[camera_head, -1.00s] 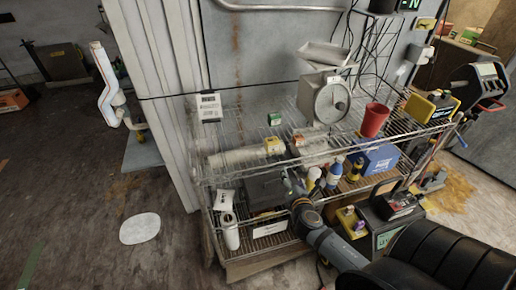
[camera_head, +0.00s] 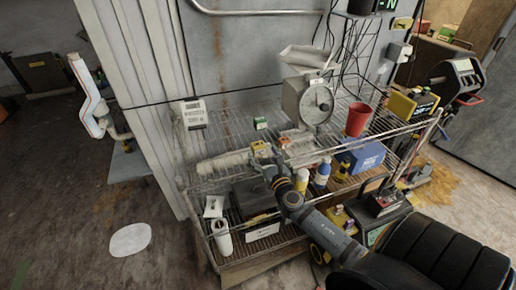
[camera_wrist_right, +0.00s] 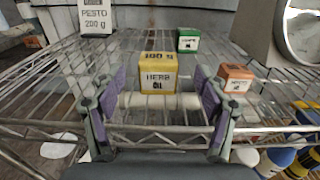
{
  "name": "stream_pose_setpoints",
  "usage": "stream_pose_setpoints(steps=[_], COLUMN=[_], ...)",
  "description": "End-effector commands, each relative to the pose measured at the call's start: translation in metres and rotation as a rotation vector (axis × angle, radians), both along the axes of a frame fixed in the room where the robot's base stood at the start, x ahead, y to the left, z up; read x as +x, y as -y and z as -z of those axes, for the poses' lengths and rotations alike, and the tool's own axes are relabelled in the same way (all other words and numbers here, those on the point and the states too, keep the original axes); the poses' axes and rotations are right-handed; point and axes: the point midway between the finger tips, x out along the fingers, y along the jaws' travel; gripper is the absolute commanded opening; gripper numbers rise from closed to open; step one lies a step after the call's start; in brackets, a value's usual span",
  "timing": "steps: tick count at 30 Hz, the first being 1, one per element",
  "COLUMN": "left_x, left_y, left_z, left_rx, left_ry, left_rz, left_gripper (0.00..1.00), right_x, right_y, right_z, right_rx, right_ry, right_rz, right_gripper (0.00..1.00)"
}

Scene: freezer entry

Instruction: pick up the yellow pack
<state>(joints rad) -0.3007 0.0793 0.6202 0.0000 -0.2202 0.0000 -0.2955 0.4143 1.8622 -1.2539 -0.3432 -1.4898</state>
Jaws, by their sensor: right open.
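The yellow pack (camera_head: 259,148) is a small box on the top wire shelf, near its front. In the right wrist view the yellow pack (camera_wrist_right: 158,75) stands upright, centred between and beyond the fingers, with "HERB" on its front. My right gripper (camera_head: 266,165) is just in front of the pack in the head view. In the right wrist view the right gripper (camera_wrist_right: 158,98) is open, its purple pads on either side of the pack's near space, with nothing held. The left gripper is not in view.
An orange pack (camera_wrist_right: 235,78) stands close right and a green pack (camera_wrist_right: 190,40) behind. The wire shelf's front rail (camera_wrist_right: 160,130) runs beneath the fingers.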

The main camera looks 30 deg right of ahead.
Motion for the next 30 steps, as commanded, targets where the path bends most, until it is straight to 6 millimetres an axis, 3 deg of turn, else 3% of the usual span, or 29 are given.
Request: stream_pose_setpoints(steps=[3, 12, 19, 30], left_x=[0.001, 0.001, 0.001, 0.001], left_y=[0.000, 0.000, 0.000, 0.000], left_z=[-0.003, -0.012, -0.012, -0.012], left_rx=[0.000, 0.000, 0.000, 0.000], left_ry=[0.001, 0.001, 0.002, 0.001], left_rz=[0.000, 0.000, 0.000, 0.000], left_gripper=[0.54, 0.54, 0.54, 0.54], right_x=[0.005, 0.049, 0.051, 0.051], right_y=[0.001, 0.009, 0.010, 0.010], right_z=[-0.002, -0.003, -0.002, -0.002], right_rx=[0.001, 0.003, 0.002, 0.002], right_ry=[0.001, 0.002, -0.001, -0.001], right_rz=[0.001, 0.001, 0.000, 0.000], right_gripper=[0.74, 0.74, 0.74, 0.25])
